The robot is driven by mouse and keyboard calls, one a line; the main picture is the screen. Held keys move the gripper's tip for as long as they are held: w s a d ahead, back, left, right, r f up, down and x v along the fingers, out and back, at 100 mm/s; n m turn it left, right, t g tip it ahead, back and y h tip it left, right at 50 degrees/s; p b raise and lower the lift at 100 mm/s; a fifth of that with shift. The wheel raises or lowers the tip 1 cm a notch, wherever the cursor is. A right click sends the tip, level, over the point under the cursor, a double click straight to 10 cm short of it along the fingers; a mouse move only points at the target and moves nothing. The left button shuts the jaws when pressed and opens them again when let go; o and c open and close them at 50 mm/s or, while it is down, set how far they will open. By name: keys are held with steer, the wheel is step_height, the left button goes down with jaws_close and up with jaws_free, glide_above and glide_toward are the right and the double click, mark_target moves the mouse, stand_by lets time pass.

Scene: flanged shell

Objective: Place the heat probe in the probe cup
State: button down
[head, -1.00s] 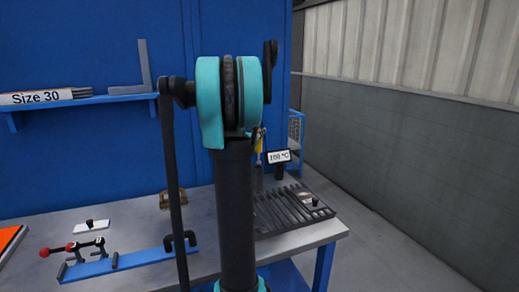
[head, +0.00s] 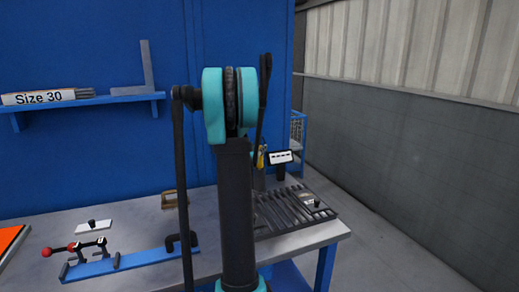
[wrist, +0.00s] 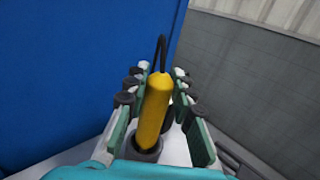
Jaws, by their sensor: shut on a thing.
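The heat probe (wrist: 157,112) is a yellow rod with a dark cable at its top, seen in the wrist view. My gripper (wrist: 160,105) is shut on it, with green-backed fingers on both sides. The probe's lower end meets the dark mouth of the grey probe cup (wrist: 146,154); how deep it sits is hidden. In the head view a small yellow part of the probe (head: 262,158) shows beside my arm, above the dark cup (head: 259,181). My arm hides most of the gripper there.
A small display (head: 280,157) showing dashes stands right of the cup. A dark slotted rack (head: 292,210) lies in front on the grey bench (head: 130,222). A blue clamp fixture (head: 115,262) is at left. The blue wall rises close behind.

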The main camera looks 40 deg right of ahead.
steer(key=c, duration=1.3)
jaws_free()
steer(key=shift+r, duration=0.1)
steer(key=v, duration=1.2)
steer(key=shift+s, duration=0.1)
